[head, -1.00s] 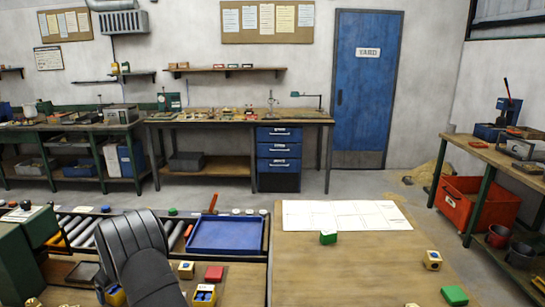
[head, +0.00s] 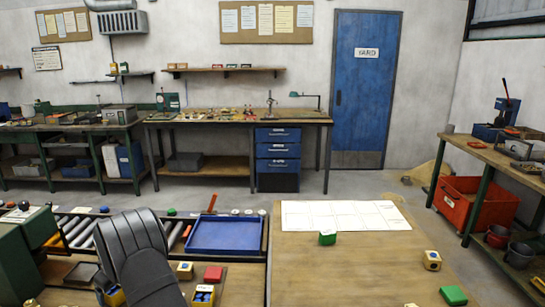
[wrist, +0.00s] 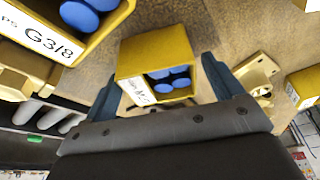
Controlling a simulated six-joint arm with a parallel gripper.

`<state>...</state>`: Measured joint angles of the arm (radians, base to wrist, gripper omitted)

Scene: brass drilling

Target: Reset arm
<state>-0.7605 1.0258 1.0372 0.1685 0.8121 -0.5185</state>
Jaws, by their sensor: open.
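My gripper (wrist: 160,70) is open in the wrist view, with one blue-grey finger on each side of a yellow box holding blue round-ended parts (wrist: 150,50). The box lies between and beyond the fingertips; I cannot tell whether either finger touches it. In the head view my dark arm stands at the lower left, and my fingertips cannot be made out there.
A larger yellow box labelled G3/8 (wrist: 60,30) is close by. The right-hand tabletop (head: 350,275) is mostly clear.

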